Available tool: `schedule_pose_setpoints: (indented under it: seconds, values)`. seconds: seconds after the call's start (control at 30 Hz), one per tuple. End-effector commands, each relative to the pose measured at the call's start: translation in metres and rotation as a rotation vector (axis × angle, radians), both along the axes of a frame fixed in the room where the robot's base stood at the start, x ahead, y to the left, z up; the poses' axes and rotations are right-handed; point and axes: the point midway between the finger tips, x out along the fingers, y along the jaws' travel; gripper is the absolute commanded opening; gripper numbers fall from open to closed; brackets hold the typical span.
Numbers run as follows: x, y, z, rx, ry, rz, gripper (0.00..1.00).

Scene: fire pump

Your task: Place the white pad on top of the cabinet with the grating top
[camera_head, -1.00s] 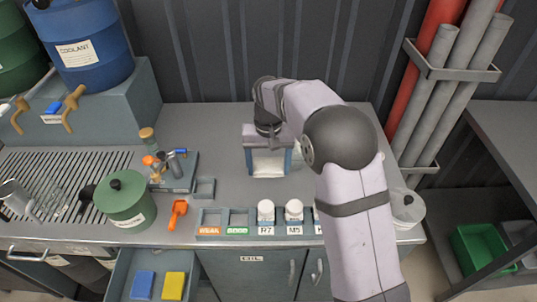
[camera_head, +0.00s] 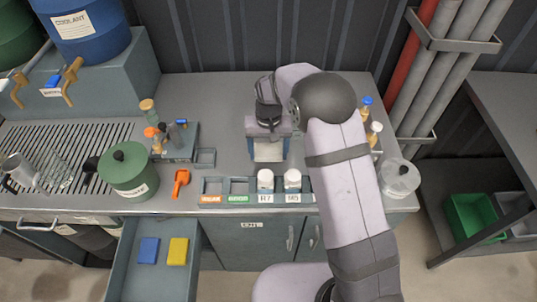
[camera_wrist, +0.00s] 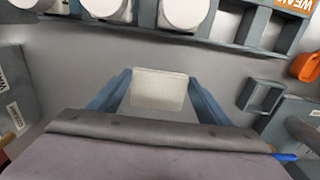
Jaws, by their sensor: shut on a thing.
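The white pad (camera_head: 268,152) is between the two blue-grey fingers of my gripper (camera_head: 269,146), over the middle bench top. My gripper is shut on it. In the wrist view, the pad (camera_wrist: 160,88) spans the gap between the fingers. How high it is above the bench is hard to tell. The cabinet with the grating top (camera_head: 68,135) is at the left, its slatted top visible. It lies well to the left of my gripper.
An orange tool (camera_head: 181,182) and a small rack (camera_head: 178,143) lie between. Labelled bins with white-capped jars (camera_head: 265,180) line the front. An open drawer (camera_head: 125,245) holds blue and yellow pads.

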Motion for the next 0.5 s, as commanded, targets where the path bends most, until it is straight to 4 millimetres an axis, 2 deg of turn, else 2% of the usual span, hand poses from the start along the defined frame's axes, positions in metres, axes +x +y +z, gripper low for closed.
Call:
schedule_pose_setpoints:
  seconds: [0.2, 0.5]
  values:
    - [0.0, 0.0, -0.021, 0.0, 0.001, 0.0, 0.5]
    - [0.0, 0.0, -0.023, 0.0, 0.0, 0.0, 0.5]
